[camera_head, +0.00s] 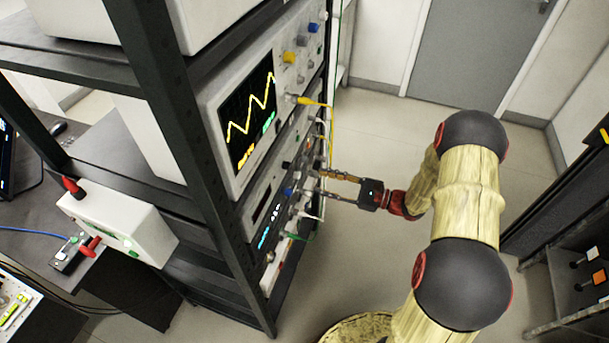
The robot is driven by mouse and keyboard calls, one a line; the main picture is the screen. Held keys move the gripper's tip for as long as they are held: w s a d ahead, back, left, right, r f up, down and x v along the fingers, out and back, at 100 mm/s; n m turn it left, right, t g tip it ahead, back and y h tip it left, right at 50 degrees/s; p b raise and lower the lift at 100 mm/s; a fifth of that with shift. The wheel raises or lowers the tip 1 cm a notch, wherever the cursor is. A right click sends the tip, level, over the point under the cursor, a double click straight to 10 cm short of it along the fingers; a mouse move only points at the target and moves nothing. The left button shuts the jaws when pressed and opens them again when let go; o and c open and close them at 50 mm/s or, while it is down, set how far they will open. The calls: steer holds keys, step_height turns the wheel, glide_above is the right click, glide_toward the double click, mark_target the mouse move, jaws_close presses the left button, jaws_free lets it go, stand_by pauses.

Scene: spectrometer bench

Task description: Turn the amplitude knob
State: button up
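The generator-like instrument (262,213) with a small dark display sits in the rack below the oscilloscope. Its front carries several small knobs and buttons, including a blue one (287,191). I cannot read the labels, so I cannot tell which is the amplitude knob. My gripper (318,184) reaches in from the right, level with this panel. Its two fingers point left at the panel and stand apart, with a gap between them. I see nothing held. The fingertips overlap the panel's right side, and whether they touch a knob is not clear.
The oscilloscope (212,108) above shows a yellow zigzag trace. A yellow cable (331,130) and a green cable (300,238) hang off the rack's front near my gripper. A white box (118,222) with red plugs stands left of the rack post.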

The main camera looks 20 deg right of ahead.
mark_target(297, 175)
steer(key=b+x, duration=0.1)
steer(key=x, duration=0.5)
steer(key=shift+w+a, duration=0.25)
steer(key=shift+a, duration=0.05)
steer(key=shift+c, duration=0.8)
steer(key=c, duration=0.7)
jaws_close()
